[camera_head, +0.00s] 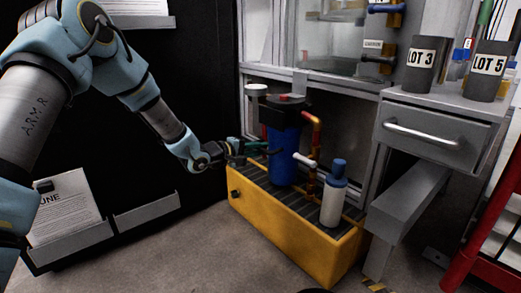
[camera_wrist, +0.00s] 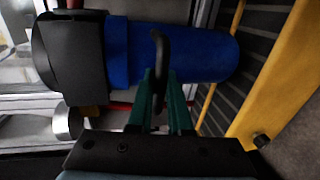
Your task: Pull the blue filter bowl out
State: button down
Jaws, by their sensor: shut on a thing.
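The blue filter bowl (camera_head: 283,158) hangs upright under a black filter head (camera_head: 287,110), above the yellow base. In the wrist view, the blue bowl (camera_wrist: 200,52) lies across the top, with the black head (camera_wrist: 70,62) to its left. A black curved handle (camera_wrist: 161,42) stands in front of the bowl. My gripper (camera_wrist: 160,78) has its green fingers shut on this handle. In the head view, my gripper (camera_head: 246,153) reaches the bowl from the left. The handle's join to the bowl cannot be made out.
The yellow base (camera_head: 290,233) has a dark ribbed top. Red-orange pipe (camera_head: 313,150) and a white canister with a blue cap (camera_head: 332,200) stand right of the bowl. A grey drawer unit (camera_head: 437,130) is further right. Floor in front is clear.

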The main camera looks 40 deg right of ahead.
jog(key=f+p+v, duration=0.2)
jog(key=p+v, duration=0.7)
jog(key=v, duration=0.1)
jog(key=shift+a, duration=0.55)
jog(key=shift+w+f, duration=0.1)
jog(key=shift+w, duration=0.05)
jog(key=c, duration=0.8)
grip_release()
jog(key=shift+c, duration=0.2)
